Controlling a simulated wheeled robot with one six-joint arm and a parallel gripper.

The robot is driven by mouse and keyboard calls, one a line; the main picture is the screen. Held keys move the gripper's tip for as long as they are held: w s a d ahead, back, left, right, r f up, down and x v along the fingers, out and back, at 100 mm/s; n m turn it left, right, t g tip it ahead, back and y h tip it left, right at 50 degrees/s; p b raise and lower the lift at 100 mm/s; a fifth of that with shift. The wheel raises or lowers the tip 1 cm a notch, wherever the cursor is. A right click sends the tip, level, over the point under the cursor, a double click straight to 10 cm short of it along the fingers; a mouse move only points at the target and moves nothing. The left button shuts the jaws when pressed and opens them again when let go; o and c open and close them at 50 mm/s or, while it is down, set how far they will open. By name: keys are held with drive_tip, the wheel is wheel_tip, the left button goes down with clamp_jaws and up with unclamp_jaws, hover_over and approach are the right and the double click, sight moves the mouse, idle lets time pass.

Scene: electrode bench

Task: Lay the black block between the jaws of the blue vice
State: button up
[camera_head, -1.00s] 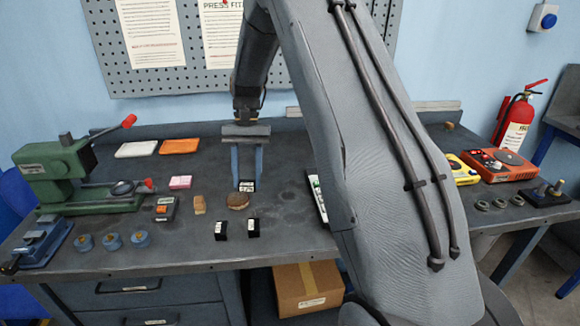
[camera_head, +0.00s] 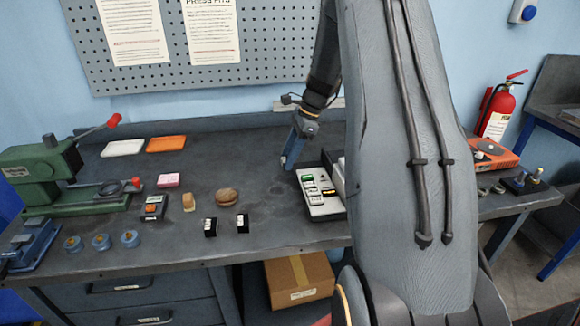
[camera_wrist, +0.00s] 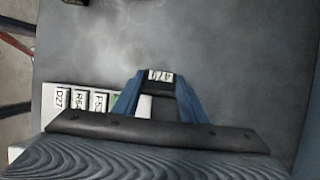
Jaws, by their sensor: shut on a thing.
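My gripper (camera_head: 290,160) hangs over the bench just left of the labelled tray and is shut on a black block. In the wrist view the block (camera_wrist: 161,90) sits between the two blue fingers of my gripper (camera_wrist: 160,95), with a white label on its end. In the head view the fingers mostly hide it. The blue vice (camera_head: 30,245) stands at the bench's front left corner, far from my gripper. Its jaw gap is too small to make out.
Two black blocks with white labels (camera_head: 210,228) (camera_head: 242,224) stand near the front edge. A tray (camera_head: 325,206) of labelled pieces lies right of my gripper. Blue round parts (camera_head: 101,242), a green press (camera_head: 45,170) and a brown round piece (camera_head: 227,197) lie left.

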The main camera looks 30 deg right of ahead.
sight(289, 178)
drive_tip(key=shift+f+p, duration=0.7)
drive_tip(key=shift+f, duration=1.75)
drive_tip(key=shift+f, duration=0.15)
drive_tip(key=o, duration=1.3)
drive_tip(key=shift+c, duration=0.2)
